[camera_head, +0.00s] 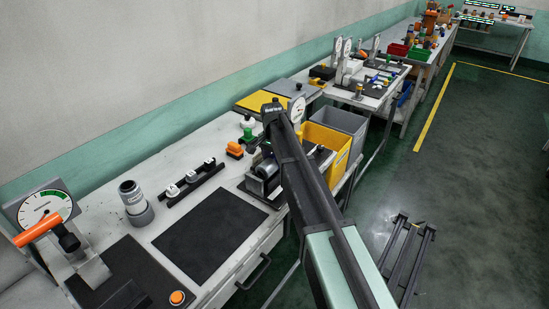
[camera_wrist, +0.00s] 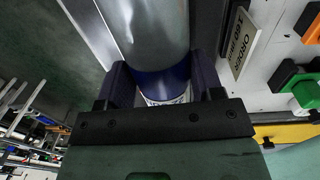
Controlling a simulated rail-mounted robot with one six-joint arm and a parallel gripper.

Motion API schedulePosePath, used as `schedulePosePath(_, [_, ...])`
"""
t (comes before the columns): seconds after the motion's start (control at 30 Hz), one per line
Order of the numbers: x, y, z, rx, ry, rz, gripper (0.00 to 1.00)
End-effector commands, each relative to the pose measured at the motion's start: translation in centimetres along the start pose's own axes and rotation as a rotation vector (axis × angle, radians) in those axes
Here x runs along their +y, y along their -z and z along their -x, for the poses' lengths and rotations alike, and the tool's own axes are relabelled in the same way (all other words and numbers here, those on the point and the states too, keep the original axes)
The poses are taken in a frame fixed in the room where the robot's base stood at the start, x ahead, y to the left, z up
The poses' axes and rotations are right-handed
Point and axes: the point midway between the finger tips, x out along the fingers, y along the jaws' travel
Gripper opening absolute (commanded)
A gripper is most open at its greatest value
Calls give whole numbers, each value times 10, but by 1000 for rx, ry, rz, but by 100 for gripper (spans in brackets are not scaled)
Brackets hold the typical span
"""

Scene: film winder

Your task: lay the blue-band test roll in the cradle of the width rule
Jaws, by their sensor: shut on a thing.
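The test roll (camera_wrist: 160,30) is a grey cylinder with a dark blue band (camera_wrist: 162,82) and a white printed edge, filling the upper middle of the wrist view. My gripper (camera_wrist: 163,88) is shut on it, one dark finger on each side of the band. In the head view a grey cylindrical end (camera_head: 266,168) shows beside my arm, over a dark device on the bench; my arm hides most of that spot. I cannot make out the width rule's cradle or whether the roll touches it.
An orange block (camera_head: 235,150) and a green knob (camera_head: 248,134) stand close by on the bench. Yellow (camera_head: 325,145) and grey (camera_head: 350,122) bins are at the right. A bare black mat (camera_head: 210,233) lies in front. A dial gauge (camera_head: 45,205) stands far left.

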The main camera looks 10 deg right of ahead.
Motion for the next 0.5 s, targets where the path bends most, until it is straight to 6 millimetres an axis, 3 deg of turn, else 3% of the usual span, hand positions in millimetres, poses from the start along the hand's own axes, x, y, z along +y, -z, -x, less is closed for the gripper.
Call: schedulePosePath(0.5, [-1,0,-13,0,0,0,27])
